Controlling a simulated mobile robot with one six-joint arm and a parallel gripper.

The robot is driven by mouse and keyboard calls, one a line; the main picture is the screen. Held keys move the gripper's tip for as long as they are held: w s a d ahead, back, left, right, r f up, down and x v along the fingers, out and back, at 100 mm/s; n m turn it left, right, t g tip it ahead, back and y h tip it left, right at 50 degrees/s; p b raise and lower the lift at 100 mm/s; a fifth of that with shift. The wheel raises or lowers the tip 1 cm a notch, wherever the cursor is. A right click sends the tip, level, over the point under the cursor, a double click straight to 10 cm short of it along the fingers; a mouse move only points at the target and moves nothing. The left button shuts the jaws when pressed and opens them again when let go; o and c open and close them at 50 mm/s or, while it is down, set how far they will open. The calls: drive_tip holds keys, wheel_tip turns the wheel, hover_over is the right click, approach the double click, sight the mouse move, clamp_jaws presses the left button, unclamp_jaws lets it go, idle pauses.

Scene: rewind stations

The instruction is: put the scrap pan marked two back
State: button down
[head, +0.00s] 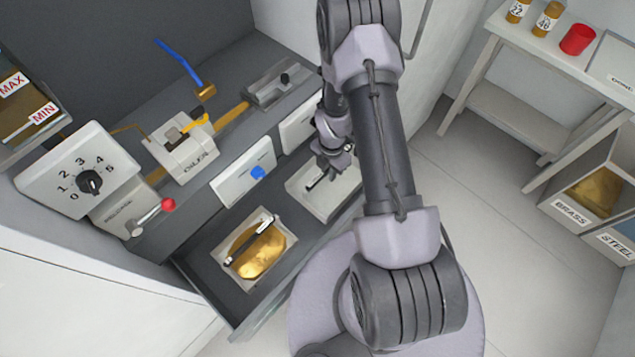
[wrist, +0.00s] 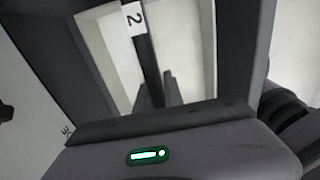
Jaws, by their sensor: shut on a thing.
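The scrap pan marked two (wrist: 110,50) is a pale, empty, shallow pan with a dark bar handle across it. A white label with a 2 (wrist: 134,17) sits on the handle in the wrist view. In the head view the pan (head: 340,200) is at the right part of the open dark drawer, partly hidden by my arm. My gripper (head: 321,178) is shut on the handle; its fingers also show in the wrist view (wrist: 155,92). I cannot tell whether the pan rests on the drawer floor or hangs just above it.
A second pan (head: 284,222) with brass-coloured scrap lies in the drawer (head: 207,278) to the left. Above are a dial box (head: 80,175), a red-knobbed lever (head: 154,215) and an oiler (head: 185,155). Bins marked BRASS (head: 570,213) and STEEL (head: 617,245) stand right, beyond clear floor.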

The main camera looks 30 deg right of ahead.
sight(328, 183)
wheel_tip(328, 183, down, 8)
drive_tip(key=shift+r+b, duration=0.25)
drive_tip(key=shift+b, duration=0.8)
drive_tip(key=shift+w+a+f, duration=0.1)
drive_tip(key=shift+w+f, duration=0.1)
drive_tip(key=w+b, duration=0.1)
drive_tip(key=w+a+f+b, duration=0.1)
drive_tip(key=w, duration=0.1)
drive_tip(key=shift+w+a+b, duration=0.15)
drive_tip(key=shift+a+b, duration=0.05)
drive_tip(key=shift+b, duration=0.1)
drive_tip(key=shift+d, duration=0.1)
drive_tip(key=c, duration=1.5)
unclamp_jaws()
drive_tip(key=shift+o, duration=0.2)
